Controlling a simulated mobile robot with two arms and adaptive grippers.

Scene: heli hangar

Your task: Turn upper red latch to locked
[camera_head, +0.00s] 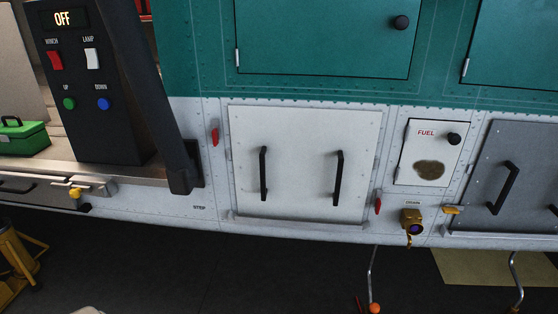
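The upper red latch (214,136) is a small red handle on the white lower hull, just left of the upper left corner of a white panel (305,205) with two black handles. It stands about upright. A second, lower red latch (378,205) sits by the panel's lower right corner, also about upright.
A black control box (88,95) with switches stands at the left on a ledge, near a green toolbox (24,137). A black bar (160,100) slants down close left of the upper latch. A fuel door (430,152) and a brass drain fitting (411,220) are at the right.

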